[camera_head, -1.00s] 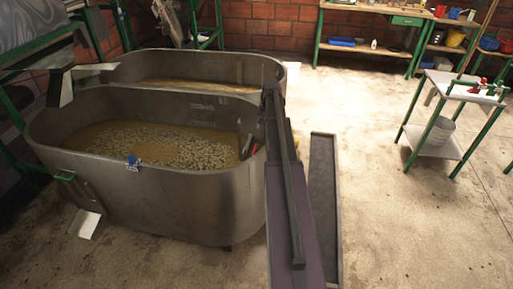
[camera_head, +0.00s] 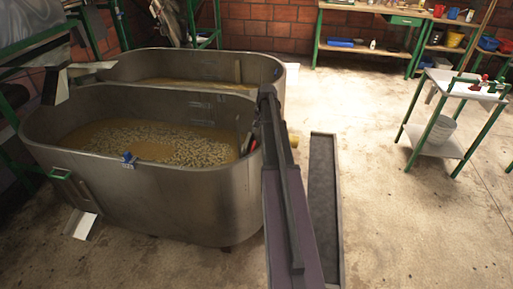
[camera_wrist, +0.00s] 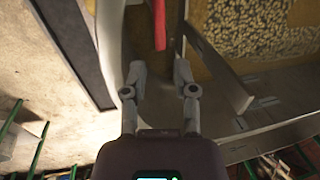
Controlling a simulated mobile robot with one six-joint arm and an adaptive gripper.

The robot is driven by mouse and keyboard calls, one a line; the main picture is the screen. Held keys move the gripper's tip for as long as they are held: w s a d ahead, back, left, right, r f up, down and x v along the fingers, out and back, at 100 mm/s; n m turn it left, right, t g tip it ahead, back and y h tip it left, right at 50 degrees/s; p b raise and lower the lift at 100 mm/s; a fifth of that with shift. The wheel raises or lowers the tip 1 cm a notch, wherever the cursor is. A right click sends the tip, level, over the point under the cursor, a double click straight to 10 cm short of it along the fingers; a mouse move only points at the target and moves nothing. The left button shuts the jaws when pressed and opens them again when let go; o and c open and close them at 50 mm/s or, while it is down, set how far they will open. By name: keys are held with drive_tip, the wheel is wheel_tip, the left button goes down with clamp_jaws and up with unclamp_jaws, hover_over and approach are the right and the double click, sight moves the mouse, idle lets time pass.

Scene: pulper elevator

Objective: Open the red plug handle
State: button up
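The red plug handle (camera_wrist: 159,25) shows in the wrist view as a red bar at the top centre, beside a grey upright plate in the tank. A small red piece (camera_head: 252,146) at the right end of the near tank in the head view seems to be the same handle, partly hidden by my arm. My gripper (camera_wrist: 160,75) is open and empty, with one finger on each side of the handle's line. The handle's lower end lies a little beyond the fingertips; contact cannot be seen. In the head view my arm hides the gripper.
The near grey metal tank (camera_head: 150,190) holds brownish liquid with pale beans. A second tank (camera_head: 268,70) stands behind it. A small white-topped table (camera_head: 450,84) with green legs stands at the right. A workbench (camera_head: 375,8) lines the back wall.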

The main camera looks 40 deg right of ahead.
sight(254, 144)
drive_tip(key=shift+w+a+f+b, duration=0.2)
drive_tip(key=shift+w+f+b, duration=0.05)
drive_tip(key=shift+f+b, duration=1.25)
drive_tip(key=shift+w+a+f+b, duration=0.2)
drive_tip(key=shift+f+b, duration=1.25)
drive_tip(key=shift+f, duration=0.15)
drive_tip(key=shift+w+a+f+b, duration=0.2)
drive_tip(key=shift+w+f+b, duration=0.05)
drive_tip(key=shift+f+b, duration=1.25)
clamp_jaws()
